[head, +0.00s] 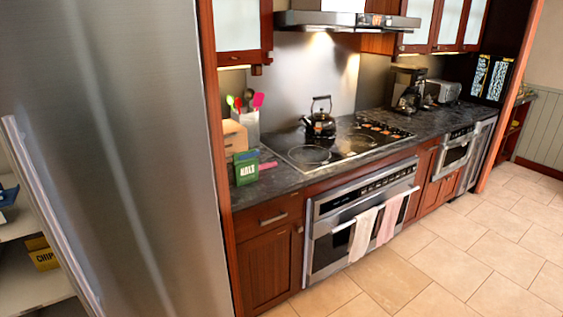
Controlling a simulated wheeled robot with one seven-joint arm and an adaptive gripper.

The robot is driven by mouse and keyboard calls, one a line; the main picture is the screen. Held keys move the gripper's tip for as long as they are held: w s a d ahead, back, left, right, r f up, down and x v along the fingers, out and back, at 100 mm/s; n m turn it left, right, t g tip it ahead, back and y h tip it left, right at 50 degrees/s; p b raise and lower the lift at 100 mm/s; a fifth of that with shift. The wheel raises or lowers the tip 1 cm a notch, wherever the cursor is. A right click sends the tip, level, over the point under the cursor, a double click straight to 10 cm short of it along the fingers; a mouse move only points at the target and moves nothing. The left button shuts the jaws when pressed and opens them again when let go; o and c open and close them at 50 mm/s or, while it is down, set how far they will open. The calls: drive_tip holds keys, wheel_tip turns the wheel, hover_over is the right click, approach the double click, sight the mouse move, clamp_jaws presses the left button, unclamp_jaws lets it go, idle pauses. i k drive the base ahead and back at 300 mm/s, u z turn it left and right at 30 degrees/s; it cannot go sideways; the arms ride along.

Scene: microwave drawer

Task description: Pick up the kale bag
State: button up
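A small green bag (246,169) with white lettering stands upright on the dark countertop (284,179), left of the stove. It looks like the kale bag, though the lettering is too small to read surely. It stands close to the counter's left end, in front of a wooden block (234,139). My gripper is not in view.
A large steel panel (110,150) fills the left side, with shelves (25,285) holding a yellow packet (41,254) beyond its edge. Tiled floor (460,250) is clear at right.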

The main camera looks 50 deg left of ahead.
sight(245, 171)
drive_tip(key=u, duration=0.4)
drive_tip(key=i, duration=1.45)
drive_tip(key=u, duration=0.85)
